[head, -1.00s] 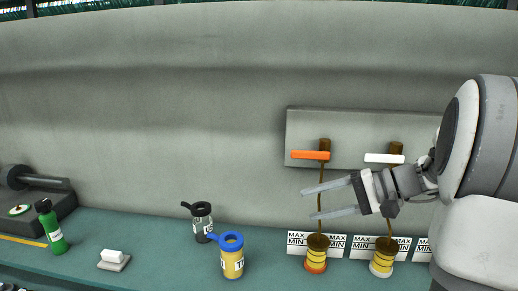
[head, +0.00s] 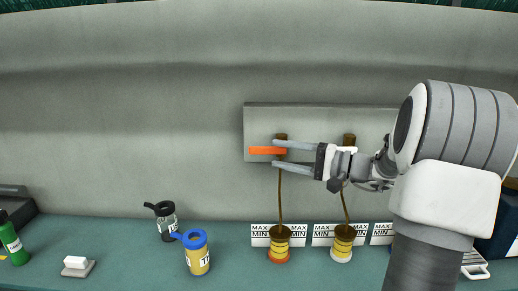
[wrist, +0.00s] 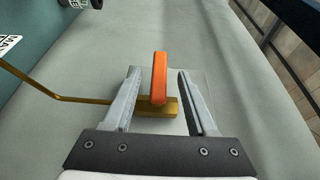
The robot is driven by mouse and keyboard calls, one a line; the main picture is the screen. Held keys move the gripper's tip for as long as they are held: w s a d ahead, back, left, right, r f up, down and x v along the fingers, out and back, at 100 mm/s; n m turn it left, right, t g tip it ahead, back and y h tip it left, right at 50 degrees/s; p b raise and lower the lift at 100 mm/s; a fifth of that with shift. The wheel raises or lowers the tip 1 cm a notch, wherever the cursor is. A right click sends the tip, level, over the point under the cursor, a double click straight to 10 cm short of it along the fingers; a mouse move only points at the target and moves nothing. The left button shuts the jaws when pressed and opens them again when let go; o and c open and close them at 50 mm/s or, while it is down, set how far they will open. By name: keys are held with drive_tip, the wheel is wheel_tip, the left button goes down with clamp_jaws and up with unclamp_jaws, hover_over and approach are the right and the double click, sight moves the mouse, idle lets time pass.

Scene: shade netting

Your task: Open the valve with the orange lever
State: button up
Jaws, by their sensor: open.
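The orange lever (head: 267,150) sits on a brass valve (head: 282,139) on the grey wall panel, and it points left, level, in the head view. My gripper (head: 274,154) is open, with its two fingers level with the lever and pointing left. In the wrist view the orange lever (wrist: 160,78) lies between the fingers of my gripper (wrist: 158,82) in the picture, with gaps on both sides. The lever reaches out beyond the fingertips. The brass valve body (wrist: 156,106) shows behind the fingers. I cannot tell how far the lever is from the fingers in depth.
A thin brown pipe (head: 280,197) runs down from the valve to a yellow-banded container (head: 279,245) with an orange base. A second valve is mostly behind my gripper, above a white-based container (head: 342,244). A blue-lidded jar (head: 197,254) and a dark-lidded jar (head: 166,222) stand left.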

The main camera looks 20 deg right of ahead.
sight(264, 152)
drive_tip(key=x, duration=0.6)
drive_tip(key=shift+w+a+p, duration=0.25)
drive_tip(key=shift+p, duration=0.05)
clamp_jaws()
idle(1.1)
